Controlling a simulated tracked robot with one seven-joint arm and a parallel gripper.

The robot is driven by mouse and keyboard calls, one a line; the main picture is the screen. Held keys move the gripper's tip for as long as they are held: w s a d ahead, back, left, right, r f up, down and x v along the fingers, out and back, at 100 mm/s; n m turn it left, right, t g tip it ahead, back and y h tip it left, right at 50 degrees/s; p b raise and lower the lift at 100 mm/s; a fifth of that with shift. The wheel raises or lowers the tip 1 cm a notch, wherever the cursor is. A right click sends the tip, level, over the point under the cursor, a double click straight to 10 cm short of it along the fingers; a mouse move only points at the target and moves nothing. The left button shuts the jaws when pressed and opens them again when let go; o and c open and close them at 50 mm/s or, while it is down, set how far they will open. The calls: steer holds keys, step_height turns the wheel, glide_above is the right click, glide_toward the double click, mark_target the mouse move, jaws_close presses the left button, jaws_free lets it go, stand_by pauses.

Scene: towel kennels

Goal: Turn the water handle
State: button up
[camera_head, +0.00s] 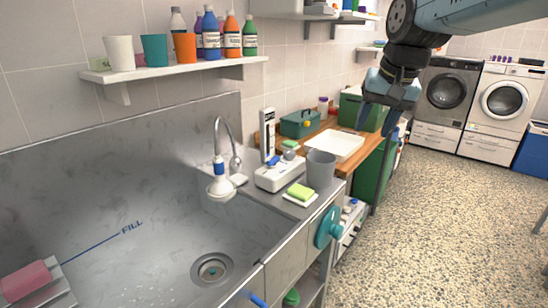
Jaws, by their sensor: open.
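A teal round handle (328,228) sits on the front face of the sink unit, right of the basin; it looks like the water handle. A chrome gooseneck faucet (218,135) with a blue collar and a white spray head (221,187) stands at the back of the steel sink (120,215). A small metal lever (235,165) is beside it. My gripper (378,122) hangs at the upper right, above and beyond the teal handle and apart from it. It points down, open, with nothing seen between its fingers.
The counter holds a grey cup (320,168), a green sponge (301,191), a white device (279,174) and a white tray (335,145). A shelf (175,69) with cups and bottles hangs above the sink. Washing machines (502,105) stand far right. The speckled floor (440,230) is clear.

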steer(key=w+a+m+g, duration=0.15)
steer(key=w+a, duration=0.25)
steer(key=w, duration=0.7)
steer(key=m+g+h, duration=0.1)
steer(key=m+g, duration=0.1)
steer(key=m, duration=0.2)
glide_above(274, 158)
step_height(274, 158, down, 11)
step_height(274, 158, down, 13)
steer(key=shift+a+f, duration=0.15)
jaws_close()
